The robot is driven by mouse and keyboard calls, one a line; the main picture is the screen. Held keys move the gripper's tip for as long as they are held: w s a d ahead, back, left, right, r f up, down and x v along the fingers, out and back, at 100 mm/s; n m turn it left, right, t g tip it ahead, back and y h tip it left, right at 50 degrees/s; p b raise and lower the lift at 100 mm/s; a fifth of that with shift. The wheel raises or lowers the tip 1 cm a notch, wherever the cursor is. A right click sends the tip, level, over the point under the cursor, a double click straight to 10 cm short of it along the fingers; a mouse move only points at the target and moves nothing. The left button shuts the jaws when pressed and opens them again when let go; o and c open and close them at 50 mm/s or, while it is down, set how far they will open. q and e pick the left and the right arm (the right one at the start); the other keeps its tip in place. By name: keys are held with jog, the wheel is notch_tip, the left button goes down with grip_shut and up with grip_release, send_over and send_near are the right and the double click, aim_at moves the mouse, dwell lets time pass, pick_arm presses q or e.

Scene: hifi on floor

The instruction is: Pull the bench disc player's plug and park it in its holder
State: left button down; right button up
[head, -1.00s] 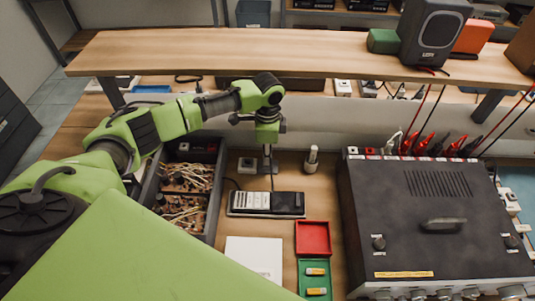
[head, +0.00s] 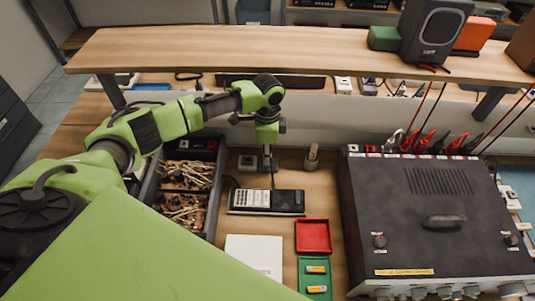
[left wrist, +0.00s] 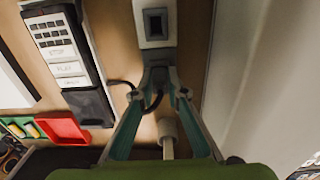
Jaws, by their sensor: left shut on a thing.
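The disc player (head: 266,202) is a flat dark box with a pale keypad on the bench; it shows at the left of the left wrist view (left wrist: 68,45). A white box with a dark square recess (head: 247,163) stands just behind it, and is at the top of the left wrist view (left wrist: 155,22). My left gripper (head: 267,158) points down beside this box. In the left wrist view its fingertips (left wrist: 158,78) are shut on a dark plug with a black cord looping off. I cannot tell whether the plug touches the box. My right gripper is not in view.
A pale upright cylinder (head: 312,158) stands right of the gripper. A divided bin of cables (head: 219,190) is at left, a large black instrument (head: 440,200) at right. Red (head: 313,237) and green (head: 315,264) trays lie in front. A wooden shelf (head: 300,50) spans behind.

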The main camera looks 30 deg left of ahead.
pick_arm(q)
jog(key=c, duration=1.9)
grip_release()
jog(key=shift+r, duration=0.35)
notch_tip(320, 180, up, 16)
jog(key=p, duration=0.6)
jog(key=shift+r, duration=0.2)
jog(key=shift+f, duration=0.1)
